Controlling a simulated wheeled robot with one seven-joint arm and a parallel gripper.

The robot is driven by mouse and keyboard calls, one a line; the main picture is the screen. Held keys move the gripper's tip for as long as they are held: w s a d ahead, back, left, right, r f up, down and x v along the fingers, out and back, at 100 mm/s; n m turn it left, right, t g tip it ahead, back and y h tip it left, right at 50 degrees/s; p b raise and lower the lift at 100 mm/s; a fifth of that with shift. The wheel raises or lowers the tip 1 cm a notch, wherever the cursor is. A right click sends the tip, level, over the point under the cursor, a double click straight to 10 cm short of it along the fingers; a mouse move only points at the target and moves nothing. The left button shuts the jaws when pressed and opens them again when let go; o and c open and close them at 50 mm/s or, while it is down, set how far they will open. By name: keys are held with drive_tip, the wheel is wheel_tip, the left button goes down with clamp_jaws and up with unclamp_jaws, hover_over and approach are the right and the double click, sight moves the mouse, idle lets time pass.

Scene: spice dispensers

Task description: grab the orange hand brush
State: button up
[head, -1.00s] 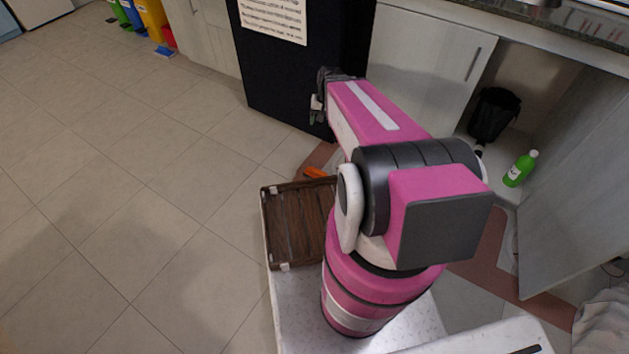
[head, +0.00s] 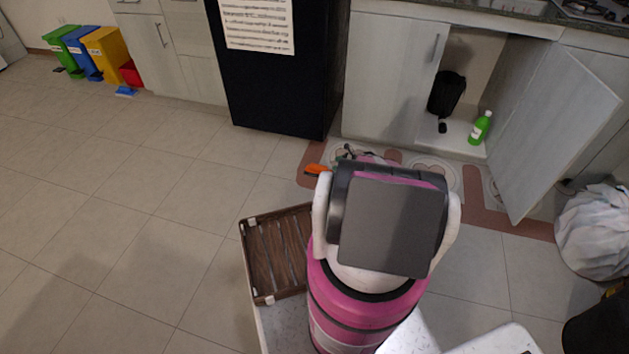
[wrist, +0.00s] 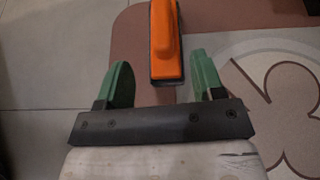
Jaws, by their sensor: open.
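The orange hand brush (wrist: 166,42) lies on the floor mat near the mat's left edge, with its near end toward me in the wrist view. In the head view the brush (head: 316,169) is a small orange shape just left of my arm. My gripper (wrist: 162,78) is open, with its two green fingers apart and nothing between them. The brush's near end is in line with the gap, a little to the right of its middle. My gripper is mostly hidden behind my arm in the head view.
The brown patterned mat (head: 482,214) lies before the cabinets. An open cabinet door (head: 553,125) juts out at right, near a green bottle (head: 480,128). A black fridge (head: 275,90) stands behind. A brown slatted crate (head: 276,252) is beside my arm. Floor at left is clear.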

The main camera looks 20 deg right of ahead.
sight(319, 170)
drive_tip(key=shift+m+t, duration=0.3)
drive_tip(key=shift+m, duration=0.2)
drive_tip(key=w+a+f, duration=0.2)
drive_tip(key=f, duration=0.1)
drive_tip(key=shift+a+f, duration=0.1)
drive_tip(key=shift+a, duration=0.2)
drive_tip(key=shift+r+x, duration=0.15)
drive_tip(key=shift+x, duration=1.4)
drive_tip(key=shift+r+x, duration=0.1)
drive_tip(key=shift+x, duration=1.4)
drive_tip(key=shift+a, duration=0.15)
drive_tip(key=c, duration=1.1)
